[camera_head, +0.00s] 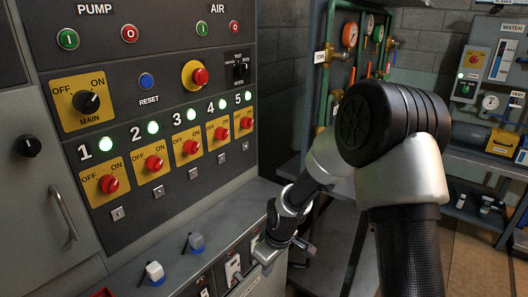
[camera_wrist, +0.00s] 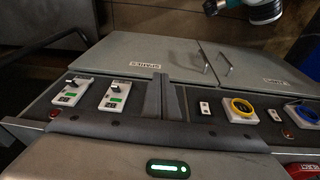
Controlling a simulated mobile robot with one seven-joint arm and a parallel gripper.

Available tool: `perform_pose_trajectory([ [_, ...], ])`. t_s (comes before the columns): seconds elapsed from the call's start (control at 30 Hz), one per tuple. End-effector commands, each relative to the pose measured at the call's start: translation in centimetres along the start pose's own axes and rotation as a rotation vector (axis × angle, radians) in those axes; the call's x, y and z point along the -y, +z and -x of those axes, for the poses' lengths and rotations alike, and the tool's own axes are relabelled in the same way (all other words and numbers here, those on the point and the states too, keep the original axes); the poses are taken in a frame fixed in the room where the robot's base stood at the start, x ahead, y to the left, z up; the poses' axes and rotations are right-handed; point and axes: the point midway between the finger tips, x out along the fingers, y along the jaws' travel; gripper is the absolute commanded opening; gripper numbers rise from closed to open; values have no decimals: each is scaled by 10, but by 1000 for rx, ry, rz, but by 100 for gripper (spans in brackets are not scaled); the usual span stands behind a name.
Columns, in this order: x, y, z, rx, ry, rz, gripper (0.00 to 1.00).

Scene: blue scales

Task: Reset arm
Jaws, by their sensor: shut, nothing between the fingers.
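My arm (camera_head: 408,190) reaches in from the lower right of the head view and bends down to the left. My gripper (camera_head: 266,258) is at its end, low in front of the control cabinet's sloping lower panel. It is shut with nothing held. The fingertips are small and partly hidden in the head view, and I cannot tell whether they touch the panel.
The control cabinet (camera_head: 160,230) fills the left, with red rotary switches (camera_head: 191,147) under lit green lamps. White-capped (camera_head: 155,272) and blue-grey (camera_head: 196,242) knobs stand on its lower ledge. Pipes with gauges (camera_head: 350,35) and a WATER unit (camera_head: 490,65) stand behind.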

Motion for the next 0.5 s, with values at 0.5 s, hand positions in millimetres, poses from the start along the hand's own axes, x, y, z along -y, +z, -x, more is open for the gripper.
perform_pose_trajectory([
  [0.5,8,92,272,-71,276,-482,0],
])
